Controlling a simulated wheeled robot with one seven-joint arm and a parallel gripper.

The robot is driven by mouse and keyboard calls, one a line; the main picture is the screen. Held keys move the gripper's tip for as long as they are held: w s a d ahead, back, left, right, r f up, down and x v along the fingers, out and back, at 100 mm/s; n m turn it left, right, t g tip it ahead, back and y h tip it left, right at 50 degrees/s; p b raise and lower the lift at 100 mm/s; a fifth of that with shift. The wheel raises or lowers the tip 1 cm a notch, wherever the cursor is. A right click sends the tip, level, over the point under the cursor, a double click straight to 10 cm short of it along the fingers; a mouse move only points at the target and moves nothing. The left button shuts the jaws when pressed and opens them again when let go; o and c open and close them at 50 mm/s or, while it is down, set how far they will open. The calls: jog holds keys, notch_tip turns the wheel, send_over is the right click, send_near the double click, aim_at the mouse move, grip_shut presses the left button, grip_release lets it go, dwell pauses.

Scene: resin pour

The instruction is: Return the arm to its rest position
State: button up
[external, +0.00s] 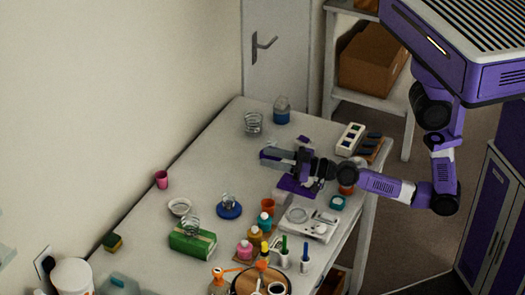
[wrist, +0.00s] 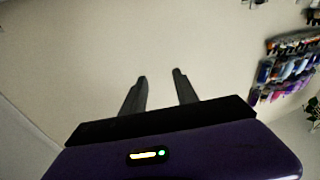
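My arm (external: 390,187) reaches left from the purple body at the upper right and is stretched out over the table (external: 222,140). My gripper (external: 266,156) is above the far middle part of the table, pointing left. In the wrist view my gripper (wrist: 160,76) shows two dark fingers spread apart with nothing between them, facing a plain pale wall (wrist: 110,45). The fingers look open and empty.
Below and near the arm are a white scale (external: 308,222), orange cup (external: 268,206), small bottles (external: 255,237) and a green box (external: 193,243). A blue-based jar (external: 282,110) and wire coil (external: 253,123) stand farther back. A shelf (external: 345,95) stands behind.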

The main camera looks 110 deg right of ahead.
jog(key=s+a+f+n+y, duration=0.1)
jog(key=s+a+f, duration=0.1)
jog(key=a, duration=0.3)
jog(key=s+a+f+n+y+b, duration=0.1)
jog(key=s+a+f+y, duration=0.1)
jog(key=s+a+f, duration=0.1)
jog(key=s+a+f+n+y, duration=0.1)
jog(key=s+a+f, duration=0.1)
jog(key=s+a, duration=0.3)
jog(key=shift+a+f+g+y, duration=0.15)
jog(key=shift+a+y, duration=0.05)
jog(key=shift+a, duration=0.45)
jog(key=shift+a+f+g+y, duration=0.1)
jog(key=shift+a+g+y, duration=0.1)
jog(key=shift+a, duration=0.45)
jog(key=s+a+n+g+y+b, duration=0.1)
jog(key=s+a+y, duration=0.3)
jog(key=s+a, duration=0.7)
jog(key=shift+s+a+r+n+y+b, duration=0.3)
jog(key=shift+s+a+n+b, duration=0.15)
jog(key=shift+s, duration=0.2)
jog(key=shift+d+g, duration=0.1)
jog(key=shift+g, duration=0.15)
